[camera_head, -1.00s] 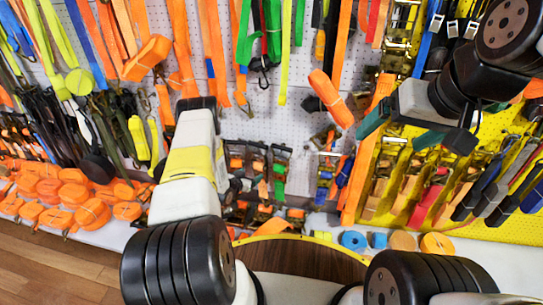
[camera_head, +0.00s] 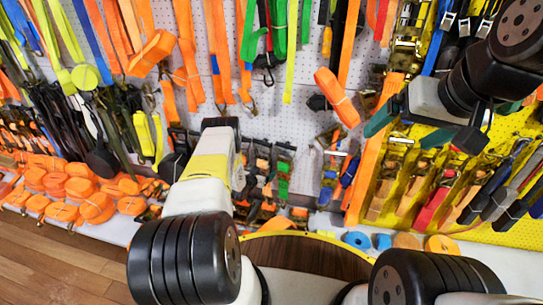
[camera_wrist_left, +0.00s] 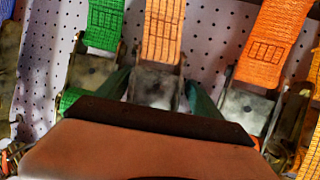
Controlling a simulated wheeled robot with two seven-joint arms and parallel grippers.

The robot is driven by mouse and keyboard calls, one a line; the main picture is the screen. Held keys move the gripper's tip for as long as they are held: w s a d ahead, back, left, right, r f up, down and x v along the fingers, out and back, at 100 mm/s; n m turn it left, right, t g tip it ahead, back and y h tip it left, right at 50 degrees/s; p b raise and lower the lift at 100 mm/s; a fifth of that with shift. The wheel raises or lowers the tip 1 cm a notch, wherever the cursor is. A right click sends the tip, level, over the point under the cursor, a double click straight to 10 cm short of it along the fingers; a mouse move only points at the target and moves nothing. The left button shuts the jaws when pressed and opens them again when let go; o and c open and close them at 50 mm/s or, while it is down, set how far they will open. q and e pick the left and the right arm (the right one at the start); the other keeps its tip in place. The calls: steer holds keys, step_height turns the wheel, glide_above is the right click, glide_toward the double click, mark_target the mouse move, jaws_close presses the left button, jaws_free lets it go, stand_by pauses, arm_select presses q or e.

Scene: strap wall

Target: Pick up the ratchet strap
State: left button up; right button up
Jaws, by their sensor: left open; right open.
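In the left wrist view, an orange ratchet strap (camera_wrist_left: 162,32) hangs with its metal ratchet (camera_wrist_left: 155,84) below the webbing. The teal fingers of my left gripper (camera_wrist_left: 160,96) are open, one on each side of this ratchet in the picture; I cannot tell whether they touch it. The dark front of the gripper hides the ratchet's lower end. In the head view my left arm hides the left gripper. My right gripper (camera_head: 408,130) is open and empty, in front of the wall at the right.
A green strap (camera_wrist_left: 103,22) and another orange strap (camera_wrist_left: 272,45) hang close on either side. The pegboard (camera_head: 300,105) is crowded with straps. Orange rolled straps (camera_head: 75,187) lie on a shelf at the left. The wooden floor (camera_head: 45,260) shows clear at lower left.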

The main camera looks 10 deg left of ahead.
arm_select(q)
steer(key=c, duration=1.6)
steer(key=shift+r, duration=0.15)
jaws_close()
